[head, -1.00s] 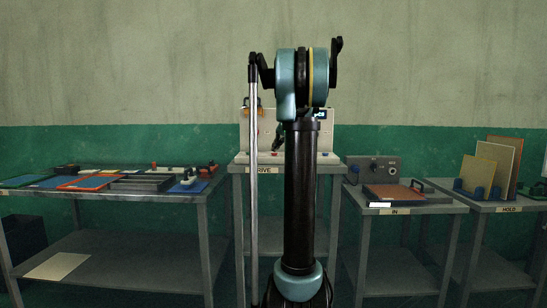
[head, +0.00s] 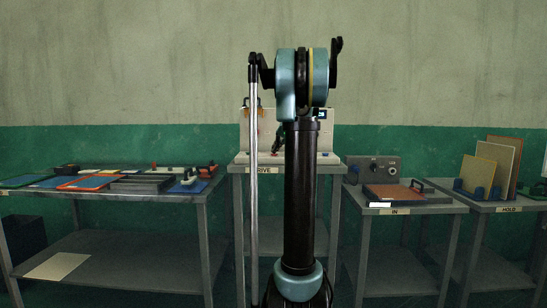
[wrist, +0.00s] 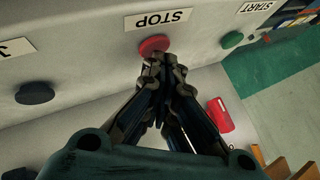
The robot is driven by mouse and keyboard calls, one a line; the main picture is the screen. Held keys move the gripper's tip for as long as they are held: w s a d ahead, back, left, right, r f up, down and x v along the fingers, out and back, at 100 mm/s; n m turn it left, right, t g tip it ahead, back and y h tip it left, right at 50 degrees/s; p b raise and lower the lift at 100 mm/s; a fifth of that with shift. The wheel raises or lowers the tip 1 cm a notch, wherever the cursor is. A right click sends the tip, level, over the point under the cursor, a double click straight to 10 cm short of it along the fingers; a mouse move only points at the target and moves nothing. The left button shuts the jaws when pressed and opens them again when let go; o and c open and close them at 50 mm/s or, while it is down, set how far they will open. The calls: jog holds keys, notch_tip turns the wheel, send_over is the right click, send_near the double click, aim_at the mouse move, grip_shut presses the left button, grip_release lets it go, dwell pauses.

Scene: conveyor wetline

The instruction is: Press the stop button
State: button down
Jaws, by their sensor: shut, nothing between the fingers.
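The red stop button (wrist: 152,44) is on the pale panel in the wrist view, next to an upside-down STOP label (wrist: 163,19). My gripper (wrist: 160,63) is shut and empty, with its fingertips at the button's near edge. They overlap it slightly in the picture; I cannot tell whether they touch it. In the head view my gripper (head: 277,147) shows small and dark in front of the pale drive station (head: 243,158), partly hidden by my own arm.
A green button (wrist: 232,40) with a START label (wrist: 257,6) is to the right, and a black button (wrist: 34,93) to the left. A red block (wrist: 220,115) lies close to the right of my gripper. Side tables hold boards and trays (head: 150,183).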

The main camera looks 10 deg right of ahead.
jog(key=shift+r, duration=0.1)
dwell(0.5)
jog(key=shift+r, duration=0.75)
jog(key=shift+r, duration=2.5)
jog(key=s+a+f+n+g, duration=0.1)
jog(key=s+a+f, duration=0.35)
jog(key=s, duration=0.45)
jog(key=s+a+f+n+g, duration=0.15)
jog(key=s+a+f, duration=0.35)
jog(key=s, duration=0.5)
jog(key=s+a+f+n+g, duration=0.1)
jog(key=s+a+f, duration=0.2)
jog(key=s+f, duration=0.5)
jog(key=s+f+n+g+h, duration=0.1)
jog(key=s+f+g+h, duration=0.2)
jog(key=s+f, duration=1.7)
jog(key=s, duration=0.4)
jog(key=shift+s+f, duration=0.35)
